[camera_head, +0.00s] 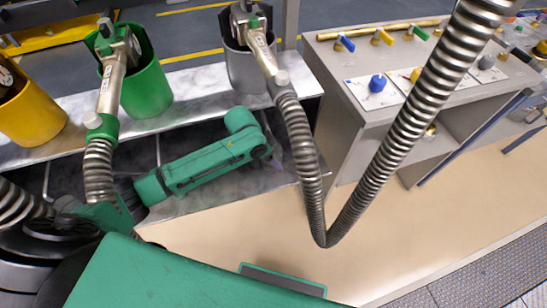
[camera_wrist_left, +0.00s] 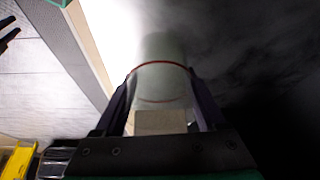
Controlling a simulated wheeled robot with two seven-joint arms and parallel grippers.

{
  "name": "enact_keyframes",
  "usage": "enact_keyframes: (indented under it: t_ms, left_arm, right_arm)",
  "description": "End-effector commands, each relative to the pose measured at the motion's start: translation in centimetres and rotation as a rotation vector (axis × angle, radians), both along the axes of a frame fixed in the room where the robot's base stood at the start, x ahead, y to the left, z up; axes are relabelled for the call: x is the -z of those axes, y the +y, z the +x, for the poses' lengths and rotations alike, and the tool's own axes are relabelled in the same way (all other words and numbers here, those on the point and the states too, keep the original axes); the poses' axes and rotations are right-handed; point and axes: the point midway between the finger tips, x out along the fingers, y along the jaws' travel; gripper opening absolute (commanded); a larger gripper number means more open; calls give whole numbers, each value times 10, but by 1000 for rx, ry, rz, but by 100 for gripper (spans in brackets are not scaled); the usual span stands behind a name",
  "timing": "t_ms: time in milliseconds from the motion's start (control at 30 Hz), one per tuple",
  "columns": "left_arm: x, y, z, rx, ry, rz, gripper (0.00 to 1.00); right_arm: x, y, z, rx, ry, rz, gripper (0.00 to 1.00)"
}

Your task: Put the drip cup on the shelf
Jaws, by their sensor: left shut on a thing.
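The drip cup (camera_wrist_left: 163,72) is a pale, translucent cup with a thin red ring, seen in the left wrist view between my left fingers. My left gripper (camera_wrist_left: 160,100) is shut on it, with a dark finger on each side. In the head view my left arm reaches in from the left, and the left gripper (camera_head: 275,162) is at the lower grey shelf (camera_head: 225,192), below the upper ledge. The cup cannot be made out in the head view. My right gripper is not in view.
The upper ledge (camera_head: 195,88) holds a yellow bucket (camera_head: 32,115), a green bucket (camera_head: 147,88) and a grey bucket (camera_head: 245,70), with nozzles. A ribbed metal hose (camera_head: 375,165) hangs right of my gripper. A valve bench (camera_head: 375,100) stands right. The tan floor (camera_head: 430,220) is clear.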

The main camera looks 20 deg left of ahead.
Motion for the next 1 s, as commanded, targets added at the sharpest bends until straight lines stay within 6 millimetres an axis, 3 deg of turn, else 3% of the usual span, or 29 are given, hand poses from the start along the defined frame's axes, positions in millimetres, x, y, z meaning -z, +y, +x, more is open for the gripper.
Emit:
enact_keyframes:
  t_ms: [200, 333, 367, 400, 433, 733, 1000]
  left_arm:
    - [8, 0, 0, 0, -2, 1, 18]
    - [11, 0, 0, 0, -1, 1, 18]
    - [11, 0, 0, 0, -1, 1, 77]
    - [11, 0, 0, -1, -1, 1, 92]
    - [11, 0, 0, 0, -1, 1, 100]
    - [3, 1, 0, -1, -3, 0, 100]
    - [-48, 18, -14, 0, -4, 0, 100]
  right_arm:
    - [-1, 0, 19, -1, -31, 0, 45]
    - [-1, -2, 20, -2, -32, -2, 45]
    - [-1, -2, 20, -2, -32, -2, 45]
    - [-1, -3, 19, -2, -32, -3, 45]
    - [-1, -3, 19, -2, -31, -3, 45]
    - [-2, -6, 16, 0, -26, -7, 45]
    - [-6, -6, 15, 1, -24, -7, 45]
